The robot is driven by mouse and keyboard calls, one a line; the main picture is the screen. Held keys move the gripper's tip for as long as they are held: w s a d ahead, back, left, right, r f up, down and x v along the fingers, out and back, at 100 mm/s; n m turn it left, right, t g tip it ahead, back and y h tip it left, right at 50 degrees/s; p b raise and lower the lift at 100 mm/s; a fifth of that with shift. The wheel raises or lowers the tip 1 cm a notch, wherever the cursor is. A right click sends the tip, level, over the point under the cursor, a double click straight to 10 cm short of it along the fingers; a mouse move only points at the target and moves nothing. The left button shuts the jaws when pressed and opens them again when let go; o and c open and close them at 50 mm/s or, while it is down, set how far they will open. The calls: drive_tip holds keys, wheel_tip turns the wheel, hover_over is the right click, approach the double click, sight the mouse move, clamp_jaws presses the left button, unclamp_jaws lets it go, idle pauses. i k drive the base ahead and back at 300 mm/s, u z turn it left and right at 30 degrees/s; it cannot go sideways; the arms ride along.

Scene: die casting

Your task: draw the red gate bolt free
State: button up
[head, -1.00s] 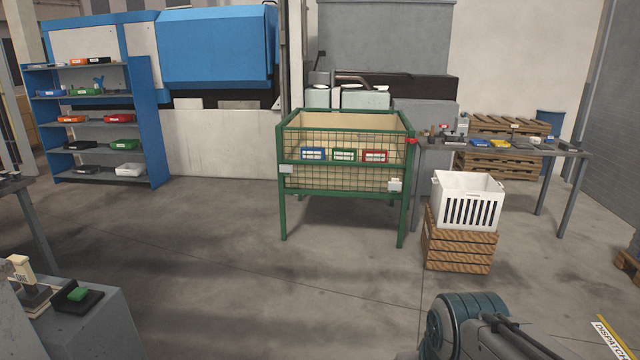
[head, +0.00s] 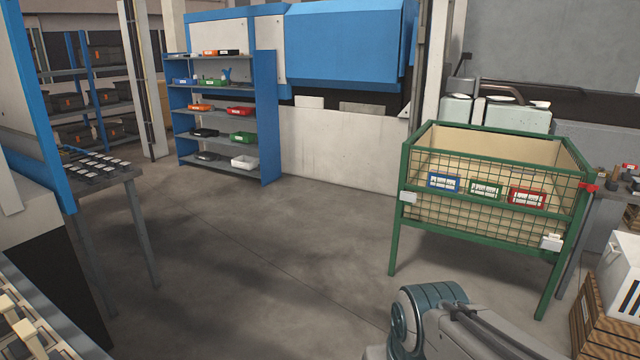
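The red gate bolt (head: 589,187) shows as a small red piece at the upper right corner of a green-framed mesh cage (head: 398,236). The cage stands on legs at the right of the head view. Blue, green and red labels hang on its mesh front. The bolt is small here, and I cannot tell how far it sits in its seat. My arm shows at the bottom, in front of the cage and apart from it. My gripper is outside the picture.
A blue shelf (head: 268,120) with bins stands at the back left. A table with dark parts is at left. The middle floor (head: 270,260) is clear.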

sight(590, 187)
drive_tip(key=u, duration=0.25)
drive_tip(key=i, duration=4.2)
drive_tip(key=z, duration=0.75)
drive_tip(key=i, duration=1.2)
drive_tip(key=z, duration=2.05)
drive_tip(key=i, duration=1)
drive_tip(key=z, duration=0.6)
